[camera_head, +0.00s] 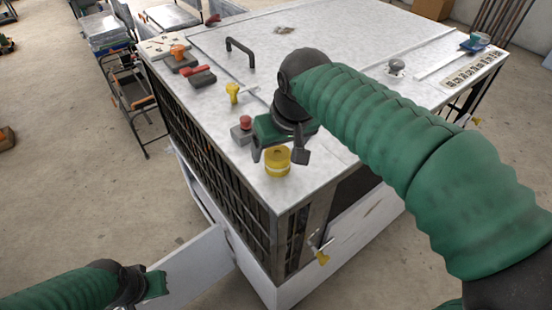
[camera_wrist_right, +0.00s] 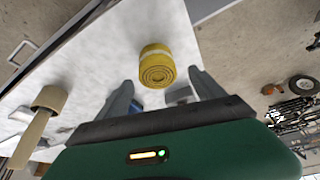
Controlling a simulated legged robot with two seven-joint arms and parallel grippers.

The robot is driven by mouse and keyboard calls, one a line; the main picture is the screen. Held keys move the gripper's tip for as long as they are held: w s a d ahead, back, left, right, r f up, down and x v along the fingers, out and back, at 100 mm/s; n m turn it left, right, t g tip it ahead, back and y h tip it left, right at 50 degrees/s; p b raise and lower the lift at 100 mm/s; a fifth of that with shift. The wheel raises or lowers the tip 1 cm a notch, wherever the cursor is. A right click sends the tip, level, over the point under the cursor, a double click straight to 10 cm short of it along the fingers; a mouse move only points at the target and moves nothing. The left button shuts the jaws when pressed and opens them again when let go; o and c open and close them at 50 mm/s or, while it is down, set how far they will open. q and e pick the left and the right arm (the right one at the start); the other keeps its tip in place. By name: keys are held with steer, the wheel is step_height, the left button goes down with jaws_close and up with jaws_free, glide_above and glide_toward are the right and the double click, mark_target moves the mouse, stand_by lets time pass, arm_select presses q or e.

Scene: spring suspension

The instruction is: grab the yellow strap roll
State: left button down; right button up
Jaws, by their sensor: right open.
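The yellow strap roll (camera_head: 278,162) sits on the white top of the cabinet, near its front corner. In the right wrist view the roll (camera_wrist_right: 157,66) shows its coiled end, ahead of the fingers. My right gripper (camera_head: 280,157) is open and empty; in the head view its fingers appear on either side of the roll. In the wrist view its fingers (camera_wrist_right: 163,85) are spread apart and the roll lies beyond the gap, not clasped. My left gripper (camera_head: 143,287) is at the lower left, far from the roll; its finger opening is unclear.
On the white cabinet top (camera_head: 320,40) a red button box (camera_head: 242,130), a yellow-handled item (camera_head: 233,92), a red-handled item (camera_head: 198,76) and a black handle (camera_head: 240,48) stand behind the roll. A white panel (camera_head: 190,265) juts out at the lower left.

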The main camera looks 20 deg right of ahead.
mark_target(278, 154)
steer(key=x, duration=0.3)
steer(key=shift+d+f, duration=0.1)
steer(key=shift+f, duration=0.2)
steer(key=shift+w+f, duration=0.1)
steer(key=shift+w, duration=0.05)
steer(key=c, duration=1.6)
